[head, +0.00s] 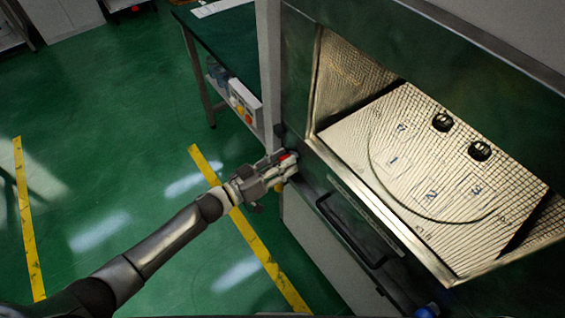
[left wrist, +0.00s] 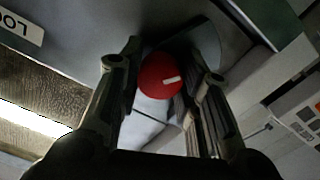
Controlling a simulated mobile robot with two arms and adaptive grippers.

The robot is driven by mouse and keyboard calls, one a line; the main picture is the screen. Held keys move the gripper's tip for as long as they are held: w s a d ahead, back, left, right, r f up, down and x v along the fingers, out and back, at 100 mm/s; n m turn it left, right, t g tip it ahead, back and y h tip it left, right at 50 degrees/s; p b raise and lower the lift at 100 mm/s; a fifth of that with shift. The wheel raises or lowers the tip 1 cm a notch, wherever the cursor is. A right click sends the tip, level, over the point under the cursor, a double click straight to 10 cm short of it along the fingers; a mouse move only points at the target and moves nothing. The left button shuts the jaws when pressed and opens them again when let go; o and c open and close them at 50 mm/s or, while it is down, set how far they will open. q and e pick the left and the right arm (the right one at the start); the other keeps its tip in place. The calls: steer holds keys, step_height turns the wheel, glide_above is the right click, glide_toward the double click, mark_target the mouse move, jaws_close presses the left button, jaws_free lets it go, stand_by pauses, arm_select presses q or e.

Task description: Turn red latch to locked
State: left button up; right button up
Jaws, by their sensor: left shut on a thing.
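The red latch (left wrist: 160,85) is a round red knob with a white mark, and it shows between the fingers in the left wrist view. In the head view a bit of the red latch (head: 284,157) shows at the left end of the cabinet front. My left gripper (head: 286,163) reaches it from the left and is shut on it. In the left wrist view the fingers of my left gripper (left wrist: 163,95) stand on either side of the knob. The white mark points to the right and slightly up. My right gripper is not in view.
The generator cabinet (head: 335,190) has an open lit chamber with a numbered plate (head: 390,150) and two black knobs on it. A dark handle (head: 345,235) runs along the front below. A white label (left wrist: 20,28) with partly cut-off letters is beside the latch. A table (head: 225,40) stands behind.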

arm_select(q)
steer(key=m, duration=0.4)
steer(key=shift+f+b, duration=0.1)
steer(key=shift+b, duration=0.25)
steer(key=m+b, duration=0.1)
steer(key=m, duration=0.3)
steer(key=shift+m, duration=0.3)
steer(key=m+b, duration=0.1)
steer(key=m, duration=0.3)
steer(key=shift+m, duration=0.3)
steer(key=shift+m+b, duration=0.85)
steer(key=shift+m, duration=1.05)
steer(key=o, duration=1.1)
steer(key=shift+c, duration=0.2)
